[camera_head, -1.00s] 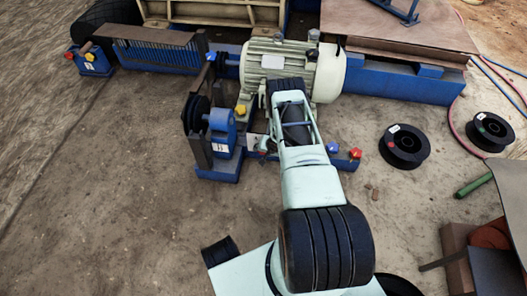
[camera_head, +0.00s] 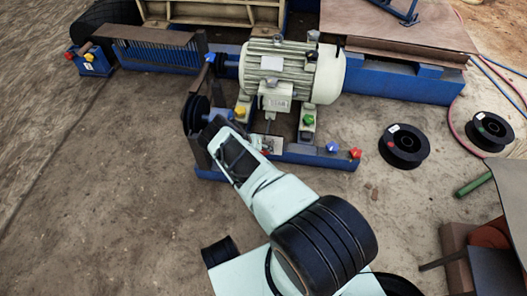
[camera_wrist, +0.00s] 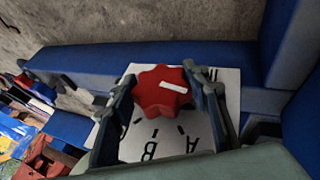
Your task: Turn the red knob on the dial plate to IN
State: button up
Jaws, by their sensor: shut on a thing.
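In the wrist view, a red lobed knob (camera_wrist: 158,92) sits on a white dial plate (camera_wrist: 138,149). A white bar on the knob points toward the right of the picture, slightly downward. Black ticks and the letters A and B show on the plate; I cannot read IN. My gripper (camera_wrist: 161,93) has one finger on each side of the knob and is shut on it. In the head view, part of the pale plate (camera_head: 267,143) shows beside my arm, which hides most of the knob and my gripper.
The plate is on a blue beam (camera_head: 305,157) in front of a cream motor (camera_head: 300,70). A blue knob (camera_head: 332,147) and a red knob (camera_head: 355,153) stand to its right. Black spools (camera_head: 404,146) lie farther right. The ground at left is clear.

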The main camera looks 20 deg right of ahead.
jog(key=shift+w+g+h, duration=0.15)
jog(key=shift+g+h, duration=0.15)
jog(key=shift+h, duration=0.4)
dwell(0.5)
jog(key=o, duration=1.2)
jog(key=shift+d, duration=0.1)
jog(key=shift+c, duration=0.2)
jog(key=v, duration=1.2)
